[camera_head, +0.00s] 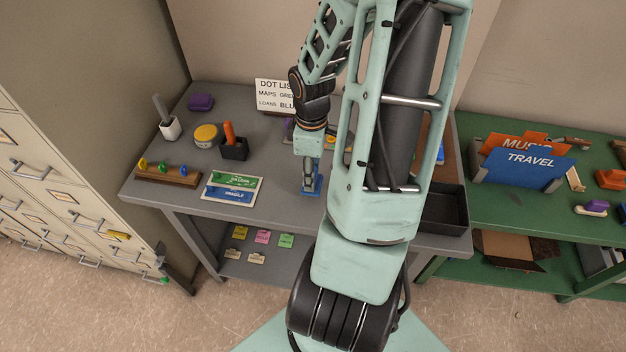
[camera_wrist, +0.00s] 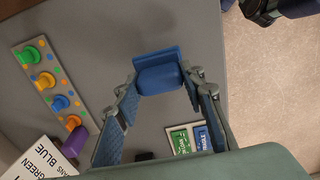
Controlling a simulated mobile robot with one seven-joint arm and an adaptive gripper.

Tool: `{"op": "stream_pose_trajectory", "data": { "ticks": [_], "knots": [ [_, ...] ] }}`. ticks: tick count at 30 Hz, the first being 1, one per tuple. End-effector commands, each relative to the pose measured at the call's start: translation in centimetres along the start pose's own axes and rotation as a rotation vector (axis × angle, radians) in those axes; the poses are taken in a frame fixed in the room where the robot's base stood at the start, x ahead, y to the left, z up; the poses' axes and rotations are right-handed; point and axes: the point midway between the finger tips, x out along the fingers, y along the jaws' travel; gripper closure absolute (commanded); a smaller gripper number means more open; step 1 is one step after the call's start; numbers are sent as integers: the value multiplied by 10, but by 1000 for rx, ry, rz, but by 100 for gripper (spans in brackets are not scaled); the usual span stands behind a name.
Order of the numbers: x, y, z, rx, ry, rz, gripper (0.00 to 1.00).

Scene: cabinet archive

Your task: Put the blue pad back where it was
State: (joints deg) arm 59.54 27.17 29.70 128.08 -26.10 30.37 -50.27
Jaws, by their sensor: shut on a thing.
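The blue pad (camera_head: 311,190) is a small blue block at the front middle of the grey table in the head view. My gripper (camera_head: 309,176) points down at it from above. In the wrist view the pad (camera_wrist: 160,79) sits between the two fingertips of my gripper (camera_wrist: 163,92), which is shut on it. I cannot tell whether the pad touches the tabletop or is slightly above it. My arm hides part of the table behind and to the right.
Left of the pad lies a card tray (camera_head: 231,187) with green and blue labels. A wooden peg rack (camera_head: 167,174), black holder (camera_head: 234,150), yellow tin (camera_head: 205,135) and purple block (camera_head: 200,102) stand further left. A dotted peg board (camera_wrist: 50,85) shows in the wrist view. A black tray (camera_head: 443,208) is right.

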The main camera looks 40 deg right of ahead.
Motion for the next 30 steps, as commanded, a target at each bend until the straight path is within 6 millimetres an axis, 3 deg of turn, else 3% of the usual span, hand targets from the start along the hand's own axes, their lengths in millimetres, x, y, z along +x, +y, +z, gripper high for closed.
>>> {"op": "stream_pose_trajectory", "data": {
  "ticks": [6,17,18,22,30],
  "knots": [
    [33,0,3,-2,-1,-3,86],
    [37,1,3,-1,-1,0,86],
    [37,1,4,0,-1,0,61],
    [36,1,4,0,-1,0,47],
    [36,1,4,0,-1,0,46]
  ]
}}
